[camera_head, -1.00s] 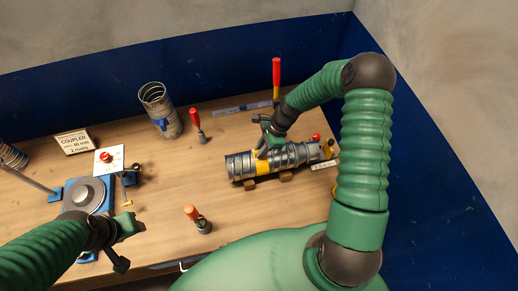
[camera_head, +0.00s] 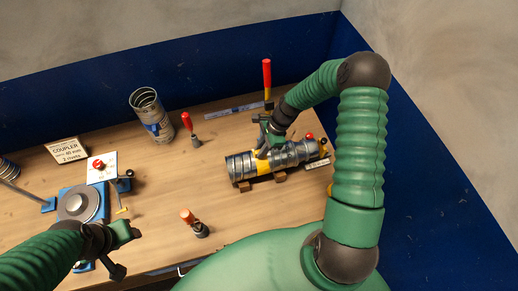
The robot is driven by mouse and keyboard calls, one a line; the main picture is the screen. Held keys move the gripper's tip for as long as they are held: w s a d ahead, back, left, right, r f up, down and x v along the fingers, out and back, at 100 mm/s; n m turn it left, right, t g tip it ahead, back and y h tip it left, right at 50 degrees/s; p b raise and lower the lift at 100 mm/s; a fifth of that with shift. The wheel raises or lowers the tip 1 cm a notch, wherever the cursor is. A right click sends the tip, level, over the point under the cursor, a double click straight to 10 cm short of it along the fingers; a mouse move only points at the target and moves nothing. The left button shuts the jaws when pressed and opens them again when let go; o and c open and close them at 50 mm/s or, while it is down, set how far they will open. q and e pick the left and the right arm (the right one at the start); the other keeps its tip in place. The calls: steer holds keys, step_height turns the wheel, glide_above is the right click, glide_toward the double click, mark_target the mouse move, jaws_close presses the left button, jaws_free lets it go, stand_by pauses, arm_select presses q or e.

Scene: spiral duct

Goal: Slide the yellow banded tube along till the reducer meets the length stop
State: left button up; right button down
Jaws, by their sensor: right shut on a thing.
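The yellow banded tube (camera_head: 240,167) is grey ribbed metal and lies on its side on small wooden blocks, right of the bench middle. The tube's right end, seemingly the reducer (camera_head: 312,150), lies close to a small yellow-and-dark fitting (camera_head: 323,150), seemingly the length stop. I cannot tell whether they touch. My left gripper (camera_head: 126,252) is open and empty over the front left of the bench.
A red-handled clamp (camera_head: 267,80) stands behind the tube. A smaller red-handled tool (camera_head: 190,128), an orange-handled tool (camera_head: 194,222) and an upright spiral duct (camera_head: 150,112) stand left. A blue round fixture (camera_head: 82,204) and a coupler sign (camera_head: 68,150) are farther left.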

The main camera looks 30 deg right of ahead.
steer(key=shift+s+d, duration=0.2)
steer(key=shift+d, duration=0.7)
steer(key=c, duration=1.3)
jaws_free()
steer(key=shift+s, duration=0.1)
